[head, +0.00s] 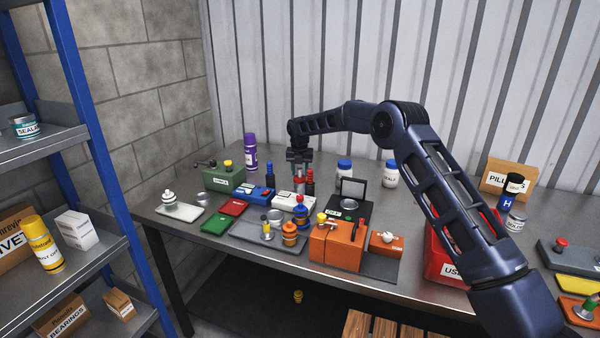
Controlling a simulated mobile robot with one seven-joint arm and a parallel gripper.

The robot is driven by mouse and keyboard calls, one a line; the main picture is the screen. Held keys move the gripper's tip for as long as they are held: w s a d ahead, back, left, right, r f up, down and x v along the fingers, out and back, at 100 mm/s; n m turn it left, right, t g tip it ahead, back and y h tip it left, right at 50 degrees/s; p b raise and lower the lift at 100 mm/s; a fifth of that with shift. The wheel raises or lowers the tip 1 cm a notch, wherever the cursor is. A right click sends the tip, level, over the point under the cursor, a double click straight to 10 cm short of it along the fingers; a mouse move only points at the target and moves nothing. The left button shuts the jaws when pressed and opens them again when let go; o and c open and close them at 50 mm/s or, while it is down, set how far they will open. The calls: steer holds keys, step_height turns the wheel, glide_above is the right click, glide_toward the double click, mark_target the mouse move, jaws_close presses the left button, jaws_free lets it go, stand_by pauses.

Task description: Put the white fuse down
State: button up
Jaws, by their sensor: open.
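A white, stacked-disc piece (169,199), which looks like the white fuse, stands upright on a pale flat plate (187,213) at the left end of the bench. My gripper (300,170) is well to its right, over the middle of the bench. It points down and is open, with nothing visible held in it. It is just above or behind a white block (290,201) with small dark and red upright pieces around it. The fingertips are small and partly lost against these dark pieces, so I cannot tell whether they touch anything.
A blue stacked piece (301,216) and an orange one (289,235) stand front centre, beside an orange box (336,247). A green box (223,178) and purple can (250,152) stand behind left. A red bin (438,262) sits under my arm. Bare bench shows at the back right.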

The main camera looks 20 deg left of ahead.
mark_target(300, 179)
step_height(300, 179, up, 12)
steer(key=s, duration=0.1)
steer(key=shift+s+d, duration=0.15)
steer(key=shift+s, duration=0.05)
